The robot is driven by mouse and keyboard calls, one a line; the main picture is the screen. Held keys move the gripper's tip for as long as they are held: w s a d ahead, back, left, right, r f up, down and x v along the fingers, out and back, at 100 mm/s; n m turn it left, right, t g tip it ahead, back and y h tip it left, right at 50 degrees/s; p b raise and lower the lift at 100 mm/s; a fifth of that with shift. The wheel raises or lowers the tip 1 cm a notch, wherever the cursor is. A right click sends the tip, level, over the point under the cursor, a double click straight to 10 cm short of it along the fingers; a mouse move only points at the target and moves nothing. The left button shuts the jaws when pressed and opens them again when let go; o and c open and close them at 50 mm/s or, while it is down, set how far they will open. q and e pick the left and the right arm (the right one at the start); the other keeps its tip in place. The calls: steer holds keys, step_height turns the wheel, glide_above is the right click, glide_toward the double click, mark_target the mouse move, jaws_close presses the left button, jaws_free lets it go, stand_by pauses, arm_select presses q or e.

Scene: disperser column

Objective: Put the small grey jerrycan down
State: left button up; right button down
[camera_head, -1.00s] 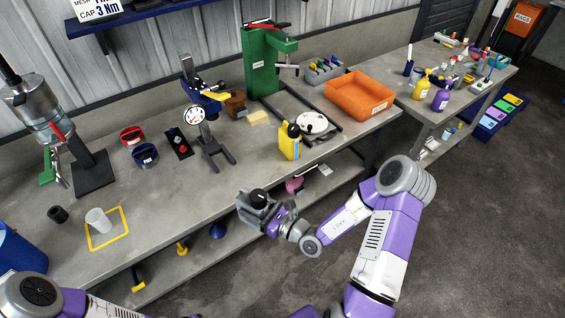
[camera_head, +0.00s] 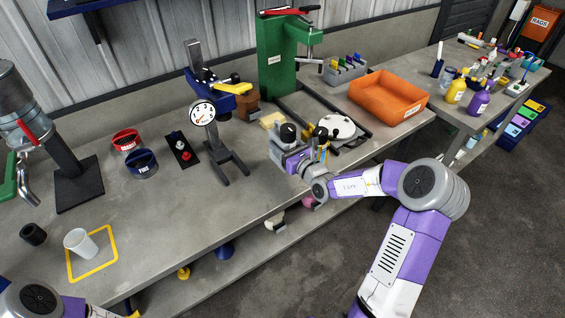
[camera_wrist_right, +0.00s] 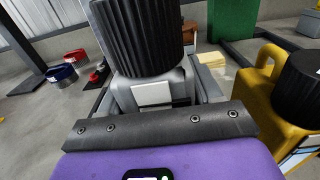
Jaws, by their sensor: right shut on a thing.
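The small grey jerrycan (camera_head: 279,148) with its black cap (camera_head: 287,131) is upright at my right gripper (camera_head: 292,157), over the front part of the bench. My right gripper is shut on it. In the right wrist view the jerrycan (camera_wrist_right: 151,93) sits between the jaws, its ribbed black cap (camera_wrist_right: 140,35) close to the camera. I cannot tell whether its base touches the bench. A yellow jerrycan (camera_head: 323,150) stands just right of it, partly hidden by my gripper; it also shows in the right wrist view (camera_wrist_right: 259,88). My left gripper is out of view.
The grey bench (camera_head: 215,208) has free room left of the jerrycan. A dial gauge stand (camera_head: 203,115) stands to the left, a yellow sponge-like block (camera_head: 272,120) behind.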

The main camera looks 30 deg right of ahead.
steer(key=shift+f+b, duration=0.85)
steer(key=shift+f, duration=1.7)
steer(key=shift+a, duration=0.1)
steer(key=shift+f, duration=0.15)
steer(key=shift+c, duration=1)
jaws_free()
steer(key=s+d+p, duration=0.1)
steer(key=s+p, duration=0.2)
steer(key=s, duration=0.9)
